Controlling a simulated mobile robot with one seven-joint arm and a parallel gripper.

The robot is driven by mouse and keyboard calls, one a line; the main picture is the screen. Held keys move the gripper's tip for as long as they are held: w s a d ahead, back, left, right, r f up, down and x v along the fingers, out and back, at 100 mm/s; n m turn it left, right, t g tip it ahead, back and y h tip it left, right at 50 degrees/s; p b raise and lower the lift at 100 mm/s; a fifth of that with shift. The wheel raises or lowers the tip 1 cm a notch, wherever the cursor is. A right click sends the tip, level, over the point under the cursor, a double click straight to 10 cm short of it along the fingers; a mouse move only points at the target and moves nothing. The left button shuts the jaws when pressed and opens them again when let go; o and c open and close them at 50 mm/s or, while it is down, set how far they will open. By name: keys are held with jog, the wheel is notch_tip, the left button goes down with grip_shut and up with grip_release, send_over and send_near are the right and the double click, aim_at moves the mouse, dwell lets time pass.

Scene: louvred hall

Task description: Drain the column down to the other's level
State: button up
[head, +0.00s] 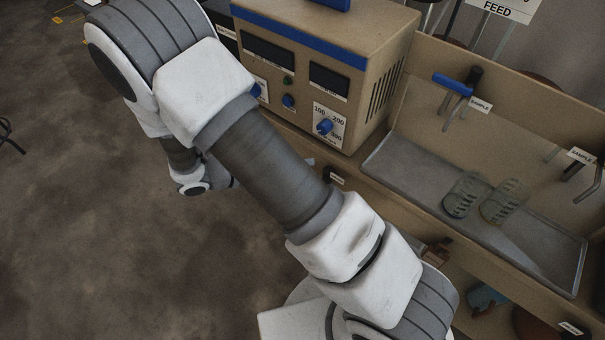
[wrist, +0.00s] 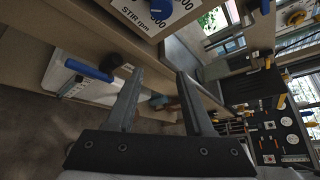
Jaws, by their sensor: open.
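In the head view, a tap with a blue lever (head: 453,84) and a label reading SAMPLE sticks out over a grey tray (head: 410,180). A second SAMPLE tap (head: 590,185) is partly cut off at the right edge. Two clear marked glass vessels, a left one (head: 462,196) and a right one (head: 503,202), stand side by side in the tray. No column or liquid level can be made out. My gripper (wrist: 160,78) is open and empty in the wrist view, with a blue bar (wrist: 88,70) to its left. The head view does not show it clearly.
A beige box with dials (head: 325,127) stands left of the tray. Its STIR rpm panel (wrist: 158,12) lies above my fingers in the wrist view. A FEED sign (head: 500,8) is at the back. Open floor (head: 130,250) lies left. A tool board (wrist: 285,130) is farther off.

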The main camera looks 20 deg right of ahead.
jog(key=w+a+f+n+t+b, duration=0.1)
jog(key=a+f+n+t+b, duration=0.1)
jog(key=f+n+t, duration=0.4)
jog(key=a+f+n+t+b, duration=0.2)
jog(key=a+f+n, duration=0.1)
jog(key=f+n, duration=0.55)
jog(key=shift+m+h, duration=0.3)
jog(key=shift+m, duration=0.15)
jog(key=shift+f+x, duration=0.25)
jog(key=shift+x, duration=1.55)
jog(key=shift+f+x, duration=0.2)
jog(key=shift+x, duration=1.55)
jog(key=shift+f+x, duration=0.25)
jog(key=shift+x, duration=1.55)
jog(key=shift+w+a, duration=0.1)
jog(key=shift+c, duration=0.3)
grip_shut()
